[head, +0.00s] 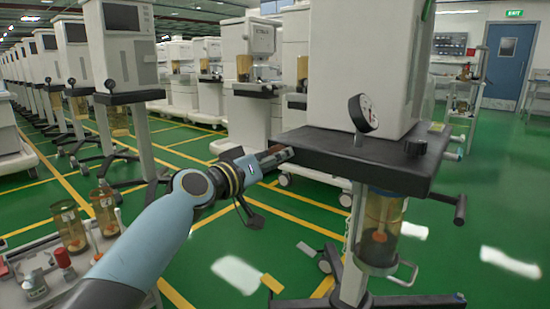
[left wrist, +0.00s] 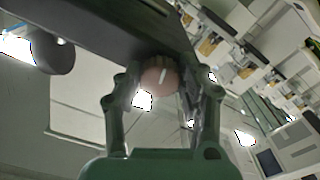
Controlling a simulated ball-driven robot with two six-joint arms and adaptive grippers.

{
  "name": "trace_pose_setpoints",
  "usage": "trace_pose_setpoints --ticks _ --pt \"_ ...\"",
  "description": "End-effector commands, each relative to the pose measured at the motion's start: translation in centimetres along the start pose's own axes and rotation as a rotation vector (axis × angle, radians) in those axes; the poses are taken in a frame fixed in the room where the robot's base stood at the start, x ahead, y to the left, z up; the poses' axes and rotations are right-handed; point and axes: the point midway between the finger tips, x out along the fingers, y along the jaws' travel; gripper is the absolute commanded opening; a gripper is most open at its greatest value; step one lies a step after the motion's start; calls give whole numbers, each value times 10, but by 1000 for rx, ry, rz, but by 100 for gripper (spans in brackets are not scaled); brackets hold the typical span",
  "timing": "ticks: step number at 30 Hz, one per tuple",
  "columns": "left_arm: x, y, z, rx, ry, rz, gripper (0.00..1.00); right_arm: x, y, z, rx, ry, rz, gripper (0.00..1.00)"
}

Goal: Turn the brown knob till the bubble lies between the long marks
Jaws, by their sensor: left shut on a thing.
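The brown knob (left wrist: 160,76), round with a pale line on its face, sits under the edge of a dark shelf in the left wrist view. My left gripper (left wrist: 163,90) has its two green fingers on either side of the knob and is shut on it. In the head view my left gripper (head: 278,157) reaches the left end of the dark shelf (head: 340,147) of the nearest cart, and its fingers cover the knob there. I cannot make out a bubble or long marks in either view. My right gripper is not in view.
A round gauge (head: 363,113) stands on the shelf, and an amber canister (head: 380,228) hangs below it. A side table (head: 45,270) with amber jars is at lower left. Rows of carts stand behind. Green floor lies open at right.

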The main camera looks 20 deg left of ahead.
Motion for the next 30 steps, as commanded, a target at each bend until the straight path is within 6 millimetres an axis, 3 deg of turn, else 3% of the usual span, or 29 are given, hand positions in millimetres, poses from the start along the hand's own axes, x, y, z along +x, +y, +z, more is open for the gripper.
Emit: trace_pose_setpoints --ticks 2,3,8,19,30 --pt "0 0 -1 1 1 0 7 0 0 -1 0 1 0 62" --pt "0 0 -1 2 1 0 43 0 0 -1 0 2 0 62" --pt "0 0 0 3 1 0 62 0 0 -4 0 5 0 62" --pt "-9 -1 0 5 0 -2 62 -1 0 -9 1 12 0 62" --pt "-87 -1 1 6 -3 -1 62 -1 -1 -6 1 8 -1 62"
